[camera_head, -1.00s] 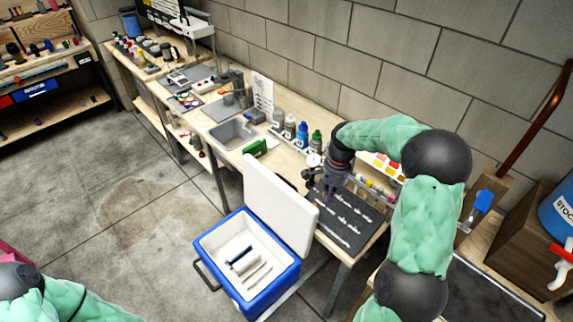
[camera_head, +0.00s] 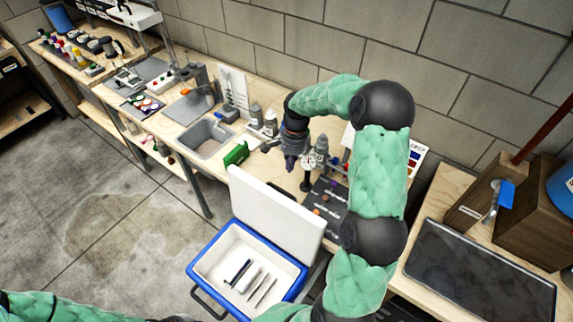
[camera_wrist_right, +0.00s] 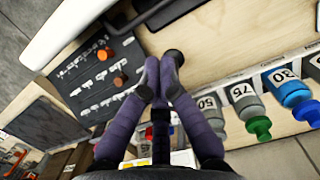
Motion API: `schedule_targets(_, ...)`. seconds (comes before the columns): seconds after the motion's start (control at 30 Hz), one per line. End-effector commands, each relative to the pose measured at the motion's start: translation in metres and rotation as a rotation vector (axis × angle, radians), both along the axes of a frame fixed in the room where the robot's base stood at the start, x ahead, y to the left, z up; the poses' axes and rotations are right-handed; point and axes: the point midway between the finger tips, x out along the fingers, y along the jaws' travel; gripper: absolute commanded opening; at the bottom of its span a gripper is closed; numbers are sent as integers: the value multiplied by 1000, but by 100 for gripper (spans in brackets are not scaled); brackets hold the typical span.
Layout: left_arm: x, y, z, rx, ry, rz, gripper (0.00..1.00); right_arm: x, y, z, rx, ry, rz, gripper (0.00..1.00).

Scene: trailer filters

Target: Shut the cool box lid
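The blue cool box (camera_head: 206,296) stands on the floor at lower middle in the head view, with pale bars in its white inside. Its white lid (camera_head: 277,213) stands open, tilted up on the bench side. My right gripper (camera_head: 292,163) is above the bench, behind and above the lid's top edge, apart from it. In the right wrist view my right gripper's purple fingertips (camera_wrist_right: 160,72) are together with nothing visible between them. A white edge, likely the lid (camera_wrist_right: 65,32), shows at upper left there. My left arm shows at the bottom left of the head view; its gripper is out of view.
The workbench (camera_head: 262,170) behind the lid carries a sink (camera_head: 205,137), a green object (camera_head: 236,154), several bottles (camera_head: 262,119) and a dark tool mat (camera_head: 325,205). Floor left of the box is clear.

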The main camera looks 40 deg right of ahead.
Motion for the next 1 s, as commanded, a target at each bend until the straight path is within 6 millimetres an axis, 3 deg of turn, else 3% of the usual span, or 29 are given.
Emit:
schedule_targets(0.2, 0, 0, -9, 0, 0, 0, 0, -2, 6, -41, 2, 3, 0, 0)
schedule_targets(0.43, 0, 0, -14, 0, -1, 0, 0, -3, 10, -70, 2, 2, -1, 0)
schedule_targets(1.0, 1, 0, -15, 0, -1, 0, 0, -3, 12, -79, -1, 0, 0, 0)
